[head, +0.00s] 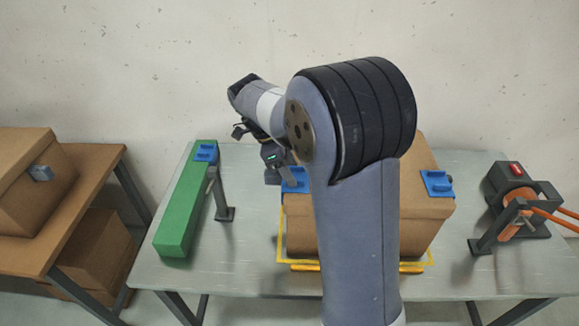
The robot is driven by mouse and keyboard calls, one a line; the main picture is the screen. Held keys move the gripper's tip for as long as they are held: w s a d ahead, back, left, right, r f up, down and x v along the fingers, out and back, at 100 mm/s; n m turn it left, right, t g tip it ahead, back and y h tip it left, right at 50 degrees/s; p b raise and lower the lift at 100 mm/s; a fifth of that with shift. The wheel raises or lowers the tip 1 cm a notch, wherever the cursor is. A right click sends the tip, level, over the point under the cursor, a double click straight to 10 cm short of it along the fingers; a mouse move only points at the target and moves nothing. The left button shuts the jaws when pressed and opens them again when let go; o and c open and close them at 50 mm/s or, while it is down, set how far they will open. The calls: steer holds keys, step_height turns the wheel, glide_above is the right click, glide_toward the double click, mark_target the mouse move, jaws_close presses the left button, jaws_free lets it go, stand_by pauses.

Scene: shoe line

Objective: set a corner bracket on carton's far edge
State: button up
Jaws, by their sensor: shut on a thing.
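The brown carton (305,232) sits on the grey table, and my arm covers its middle and much of its far edge. My gripper (277,168) is shut at the carton's left side, seen from behind. What it holds is mostly hidden, and I cannot tell whether it touches the carton. A further blue bracket (206,152) lies on the far end of the green bar (184,215).
A grey post (220,195) stands beside the green bar. Yellow lines (425,264) frame the carton's place. A dark device with a red button (515,169) and orange handles stands at the right. A brown bench (95,175) with a carton (25,190) is at the left.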

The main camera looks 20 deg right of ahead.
steer(key=o, duration=1.5)
steer(key=shift+c, duration=0.2)
steer(key=shift+r, duration=0.1)
step_height(320, 180, up, 7)
steer(key=p, duration=0.5)
step_height(320, 180, down, 7)
steer(key=b, duration=0.5)
